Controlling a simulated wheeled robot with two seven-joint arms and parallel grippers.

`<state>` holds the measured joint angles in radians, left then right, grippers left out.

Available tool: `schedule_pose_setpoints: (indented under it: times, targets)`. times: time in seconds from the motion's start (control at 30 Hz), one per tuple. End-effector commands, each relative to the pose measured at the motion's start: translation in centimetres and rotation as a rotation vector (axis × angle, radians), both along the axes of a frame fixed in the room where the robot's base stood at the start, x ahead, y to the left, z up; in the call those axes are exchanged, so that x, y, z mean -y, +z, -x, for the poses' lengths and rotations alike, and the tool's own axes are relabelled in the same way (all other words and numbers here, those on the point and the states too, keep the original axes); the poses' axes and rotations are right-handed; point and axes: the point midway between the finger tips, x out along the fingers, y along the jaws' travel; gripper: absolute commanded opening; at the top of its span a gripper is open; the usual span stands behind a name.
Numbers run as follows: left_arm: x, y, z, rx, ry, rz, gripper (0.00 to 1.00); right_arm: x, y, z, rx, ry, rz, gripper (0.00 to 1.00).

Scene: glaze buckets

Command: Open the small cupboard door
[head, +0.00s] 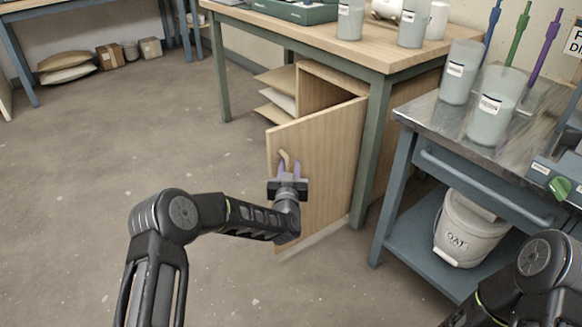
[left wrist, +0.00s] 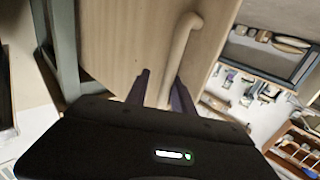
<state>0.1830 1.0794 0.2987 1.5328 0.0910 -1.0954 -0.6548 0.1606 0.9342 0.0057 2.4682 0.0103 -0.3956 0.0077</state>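The small cupboard (head: 318,92) stands under the wooden workbench. Its pale wooden door (head: 327,155) stands ajar, swung out from the body, with the dark interior showing behind its top edge. The door's rounded handle (head: 285,158) is near its left edge; it also shows in the left wrist view (left wrist: 184,42). My left gripper (head: 289,169) is at the handle, with one purple finger on each side of it. In the left wrist view a gap shows between the handle and the left finger, so the fingers look open around it. My right gripper is out of view.
The workbench (head: 330,38) has a green leg right of the door. A metal-topped cart (head: 450,122) with glaze cups stands at right, a white bucket (head: 468,228) on its lower shelf. Sacks (head: 278,100) lie behind the door. The floor at left is clear.

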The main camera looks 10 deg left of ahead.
Motion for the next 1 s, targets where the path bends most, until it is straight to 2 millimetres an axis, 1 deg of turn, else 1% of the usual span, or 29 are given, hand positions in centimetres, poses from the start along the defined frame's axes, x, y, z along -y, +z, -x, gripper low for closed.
schedule_pose_setpoints:
  times: [0.03, 0.2, 0.67, 0.77, 0.83, 1.0]
  targets:
    - [-0.5, 0.2, 0.0, 0.005, 0.011, -0.002, 0.36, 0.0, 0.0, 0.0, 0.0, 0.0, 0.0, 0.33]
    - [-0.7, 0.2, -0.1, 0.005, 0.014, -0.003, 0.36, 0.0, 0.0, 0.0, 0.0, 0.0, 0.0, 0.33]
    - [-0.4, 0.1, 0.1, 0.002, 0.008, -0.001, 0.36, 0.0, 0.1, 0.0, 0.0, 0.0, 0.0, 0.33]
    - [-0.3, 0.1, 0.7, 0.0, 0.007, -0.001, 0.36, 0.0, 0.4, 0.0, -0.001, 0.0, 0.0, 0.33]
    - [-0.2, 0.2, 1.5, 0.001, 0.007, -0.002, 0.36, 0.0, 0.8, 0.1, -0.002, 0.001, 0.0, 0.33]
    - [0.2, 0.3, 4.2, 0.0, 0.008, -0.003, 0.36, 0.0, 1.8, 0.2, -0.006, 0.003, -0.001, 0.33]
